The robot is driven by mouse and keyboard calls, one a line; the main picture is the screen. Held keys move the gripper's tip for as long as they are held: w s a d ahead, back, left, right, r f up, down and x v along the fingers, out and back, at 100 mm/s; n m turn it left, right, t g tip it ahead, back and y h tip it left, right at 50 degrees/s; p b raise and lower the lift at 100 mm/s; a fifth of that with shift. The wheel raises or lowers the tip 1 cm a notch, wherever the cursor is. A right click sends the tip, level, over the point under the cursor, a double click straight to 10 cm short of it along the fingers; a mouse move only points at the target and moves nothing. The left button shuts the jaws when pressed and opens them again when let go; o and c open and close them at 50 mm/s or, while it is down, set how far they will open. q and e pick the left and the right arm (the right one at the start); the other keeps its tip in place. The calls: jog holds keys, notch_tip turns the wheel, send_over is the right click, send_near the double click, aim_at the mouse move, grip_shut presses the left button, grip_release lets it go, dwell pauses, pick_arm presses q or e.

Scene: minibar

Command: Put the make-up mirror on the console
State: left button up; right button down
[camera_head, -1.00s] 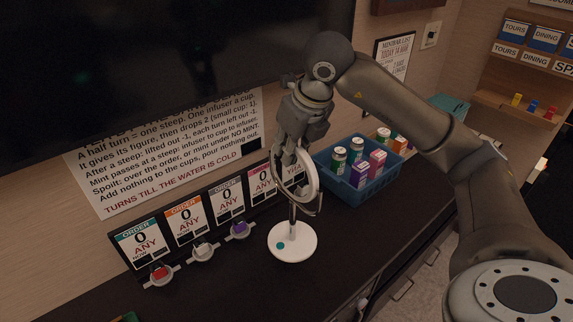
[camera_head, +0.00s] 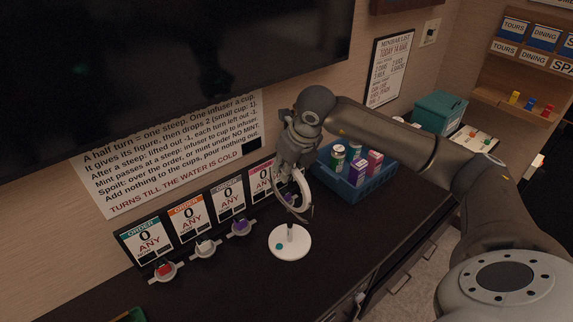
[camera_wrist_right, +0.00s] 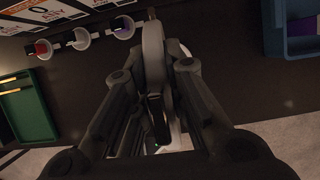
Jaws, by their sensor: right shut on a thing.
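The make-up mirror has a pale ring (camera_head: 302,202), a short stem and a round white base (camera_head: 291,246) with a teal dot. It is over the dark console (camera_head: 235,285); I cannot tell whether the base touches the top. My right gripper (camera_head: 291,172) is shut on the ring's upper part. My left gripper is not in view.
A blue basket (camera_head: 352,188) with cans and boxes stands right of the mirror. Order cards with small cups, among them a red one (camera_head: 164,268), line the wall side. A teal box (camera_head: 440,112) is farther back. The console's front left is mostly clear.

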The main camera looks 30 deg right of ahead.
jog(key=shift+r, duration=0.1)
jog(key=c, duration=1.5)
grip_release()
jog(key=shift+o, duration=0.2)
jog(key=shift+s+r+b, duration=0.15)
jog(key=shift+r+b, duration=0.15)
jog(key=shift+r, duration=0.1)
jog(key=b+v, duration=0.2)
jog(key=v, duration=0.9)
